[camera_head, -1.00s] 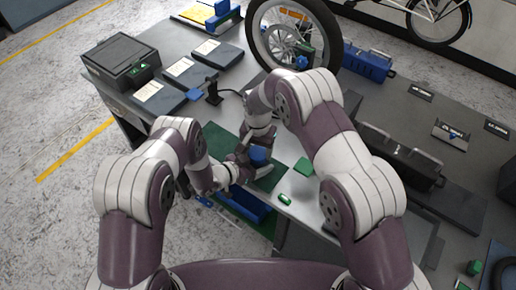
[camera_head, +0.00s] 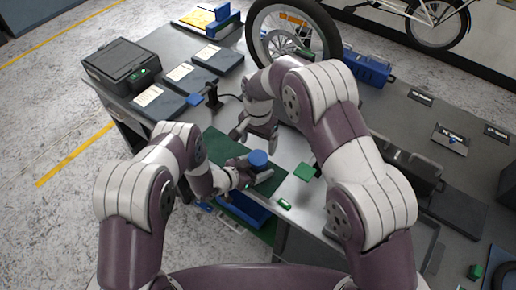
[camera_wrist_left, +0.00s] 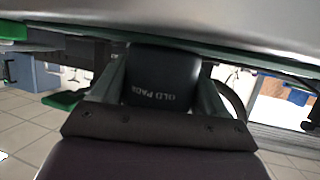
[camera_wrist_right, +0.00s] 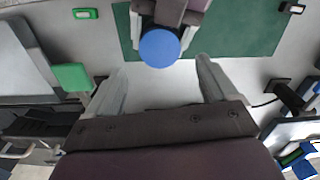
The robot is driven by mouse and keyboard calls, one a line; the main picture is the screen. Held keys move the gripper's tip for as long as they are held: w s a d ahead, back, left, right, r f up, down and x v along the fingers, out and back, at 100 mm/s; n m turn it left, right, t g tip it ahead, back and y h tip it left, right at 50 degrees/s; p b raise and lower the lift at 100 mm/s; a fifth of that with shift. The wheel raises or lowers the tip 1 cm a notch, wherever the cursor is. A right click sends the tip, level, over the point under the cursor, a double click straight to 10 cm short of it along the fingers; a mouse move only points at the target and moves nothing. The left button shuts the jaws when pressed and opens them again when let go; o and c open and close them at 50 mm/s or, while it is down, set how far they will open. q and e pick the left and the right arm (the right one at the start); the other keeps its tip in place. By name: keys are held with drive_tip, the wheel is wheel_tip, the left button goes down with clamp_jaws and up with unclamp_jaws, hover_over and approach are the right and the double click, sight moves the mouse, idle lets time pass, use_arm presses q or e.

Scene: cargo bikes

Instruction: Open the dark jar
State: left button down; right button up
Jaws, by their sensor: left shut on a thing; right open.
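The dark jar (camera_wrist_left: 162,75) fills the middle of the left wrist view, with white lettering "OLD PADS" on its side. My left gripper (camera_head: 254,177) is shut on the jar's body at the front of the table. The round blue lid (camera_head: 258,158) shows on top of the jar; the right wrist view shows it from above (camera_wrist_right: 159,48). Whether it is loose cannot be told. My right gripper (camera_head: 255,138) is open and empty, apart from the lid and behind it in the head view. Its spread fingers (camera_wrist_right: 160,85) also show in the right wrist view.
A green mat (camera_head: 217,147) lies beneath the left gripper area. A small dark stand (camera_head: 212,97) is behind it, and a green block (camera_head: 304,171) is to the right. A bicycle wheel (camera_head: 250,36) stands at the back. Flat dark boxes (camera_head: 190,77) line the left.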

sight(258, 157)
drive_tip(key=shift+r+m, duration=0.6)
drive_tip(key=shift+r, duration=0.05)
drive_tip(key=shift+f, duration=0.15)
wheel_tip(258, 157, down, 8)
drive_tip(key=shift+r, duration=0.25)
drive_tip(key=shift+c, duration=0.3)
drive_tip(key=c, duration=1)
drive_tip(key=n, duration=0.3)
drive_tip(key=shift+c, duration=0.3)
drive_tip(key=o, duration=1.2)
